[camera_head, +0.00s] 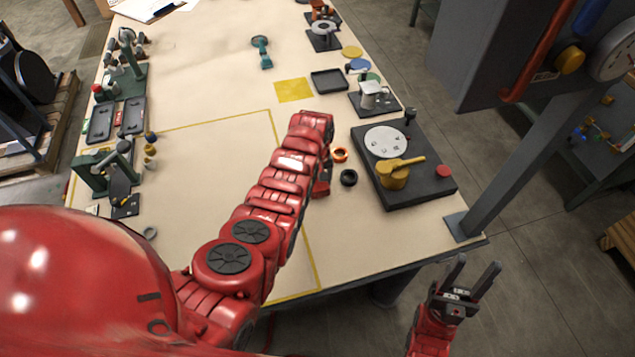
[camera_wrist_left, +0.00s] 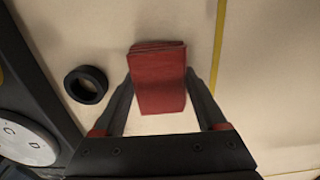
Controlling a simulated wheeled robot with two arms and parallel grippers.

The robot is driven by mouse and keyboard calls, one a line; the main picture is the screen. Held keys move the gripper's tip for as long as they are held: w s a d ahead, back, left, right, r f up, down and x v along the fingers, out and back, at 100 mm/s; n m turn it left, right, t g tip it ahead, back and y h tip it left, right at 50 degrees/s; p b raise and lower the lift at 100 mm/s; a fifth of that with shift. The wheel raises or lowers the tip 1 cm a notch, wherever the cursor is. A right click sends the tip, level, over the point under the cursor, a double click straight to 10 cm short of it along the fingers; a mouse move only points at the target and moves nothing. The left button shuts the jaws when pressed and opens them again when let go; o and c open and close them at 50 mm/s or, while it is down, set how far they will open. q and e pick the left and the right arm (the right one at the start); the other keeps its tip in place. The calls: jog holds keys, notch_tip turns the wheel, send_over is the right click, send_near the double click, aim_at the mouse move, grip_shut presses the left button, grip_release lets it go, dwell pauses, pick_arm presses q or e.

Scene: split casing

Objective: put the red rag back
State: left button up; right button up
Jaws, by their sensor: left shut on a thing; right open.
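The red rag (camera_wrist_left: 158,80) is a folded, flat red block in the left wrist view. It sits between the two dark fingers of my left gripper (camera_wrist_left: 160,76), which is shut on it. Pale table surface shows around it; I cannot tell how high it is held. In the head view my left arm reaches over the table and mostly hides the gripper and rag. My right gripper (camera_head: 478,264) is open and empty, beyond the table's front edge at the lower right.
A black ring (camera_head: 348,177) and an orange ring (camera_head: 340,155) lie right of my left arm. A dark base with a white disc and yellow handle (camera_head: 440,186) is further right. A yellow square (camera_head: 293,90) and an empty black tray (camera_head: 330,81) lie behind. The table's middle left is clear.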

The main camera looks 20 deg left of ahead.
pick_arm(q)
jog(key=shift+w+f, duration=0.1)
jog(key=shift+f, duration=0.7)
jog(key=shift+f, duration=0.2)
jog(key=o, duration=1.4)
jog(key=shift+r, duration=0.1)
